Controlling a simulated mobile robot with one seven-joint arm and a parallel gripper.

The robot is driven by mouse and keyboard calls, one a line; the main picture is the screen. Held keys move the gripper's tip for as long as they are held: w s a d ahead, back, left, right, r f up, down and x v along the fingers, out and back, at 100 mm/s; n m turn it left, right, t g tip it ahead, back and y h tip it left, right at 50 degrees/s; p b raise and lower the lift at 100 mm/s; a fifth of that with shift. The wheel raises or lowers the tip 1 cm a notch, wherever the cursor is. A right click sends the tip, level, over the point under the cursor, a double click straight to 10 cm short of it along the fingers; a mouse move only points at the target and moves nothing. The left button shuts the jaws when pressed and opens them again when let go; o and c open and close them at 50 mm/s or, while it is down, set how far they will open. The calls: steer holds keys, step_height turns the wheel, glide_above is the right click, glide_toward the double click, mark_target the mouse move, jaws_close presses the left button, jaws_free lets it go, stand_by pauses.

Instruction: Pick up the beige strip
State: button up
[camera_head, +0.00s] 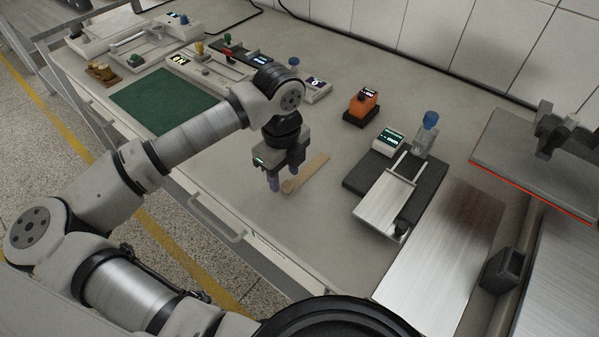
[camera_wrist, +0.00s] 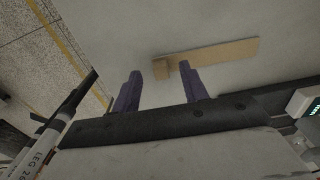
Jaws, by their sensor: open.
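The beige strip (camera_head: 312,171) lies flat on the grey bench, near the bench's front edge. In the wrist view the strip (camera_wrist: 225,52) runs from the middle toward the right, with a small raised beige piece at its left end. My gripper (camera_head: 282,186) points down at the strip's near left end, with its purple fingers apart. In the wrist view my gripper (camera_wrist: 158,85) shows one finger left of the strip's end and the other overlapping the strip in the picture. Nothing is held between the fingers. I cannot tell how high the fingertips are above the bench.
An orange device (camera_head: 363,102) and a dark-based metal fixture (camera_head: 385,200) stand to the right. A green mat (camera_head: 160,101) lies left, with several instruments behind it. The bench around the strip is clear. A drawer handle (camera_head: 215,222) juts from the bench front.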

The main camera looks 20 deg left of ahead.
steer(key=shift+f, duration=1)
jaws_close()
steer(key=shift+r, duration=0.15)
